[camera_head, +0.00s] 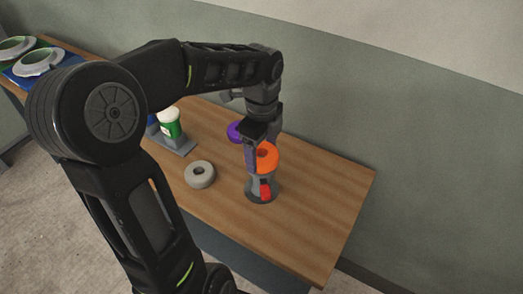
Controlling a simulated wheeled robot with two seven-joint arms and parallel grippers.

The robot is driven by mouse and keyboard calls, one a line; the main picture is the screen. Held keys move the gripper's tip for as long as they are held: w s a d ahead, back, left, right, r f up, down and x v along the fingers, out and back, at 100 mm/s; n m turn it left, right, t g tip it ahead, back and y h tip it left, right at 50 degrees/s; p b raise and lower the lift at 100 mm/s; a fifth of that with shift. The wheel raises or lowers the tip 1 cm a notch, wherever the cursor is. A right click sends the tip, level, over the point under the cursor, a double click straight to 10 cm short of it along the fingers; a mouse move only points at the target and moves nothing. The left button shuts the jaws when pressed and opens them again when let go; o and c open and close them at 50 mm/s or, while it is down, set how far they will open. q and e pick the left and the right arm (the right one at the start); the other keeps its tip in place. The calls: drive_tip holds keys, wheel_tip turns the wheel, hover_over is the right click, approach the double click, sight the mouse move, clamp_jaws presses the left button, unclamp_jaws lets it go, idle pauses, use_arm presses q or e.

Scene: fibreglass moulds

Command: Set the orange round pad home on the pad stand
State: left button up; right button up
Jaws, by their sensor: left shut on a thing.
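My left gripper (259,150) reaches down from above and is shut on the orange pad. The pad is over the pad stand, whose round grey base (254,197) rests on the wooden bench. A red piece (265,190) shows at the front of the stand. The gripper hides part of the pad and the stand's upper part, so I cannot tell whether the pad touches the stand. My right gripper is not in view.
A grey ring (200,174) lies left of the stand. A purple round thing (235,131) is behind the gripper. A green and white bottle (170,123) stands in a grey holder. Bowls (38,62) sit at the far left. The bench's right end (335,190) is clear; a wall runs behind.

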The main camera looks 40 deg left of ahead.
use_arm(q)
drive_tip(key=shift+f+b, duration=0.4)
drive_tip(key=shift+f, duration=0.25)
drive_tip(key=shift+s+f, duration=0.15)
drive_tip(key=shift+f, duration=0.1)
drive_tip(key=o, duration=1.2)
drive_tip(key=shift+f, duration=0.1)
drive_tip(key=shift+o, duration=1.2)
drive_tip(key=shift+r+b, duration=0.4)
drive_tip(key=shift+r, duration=3.65)
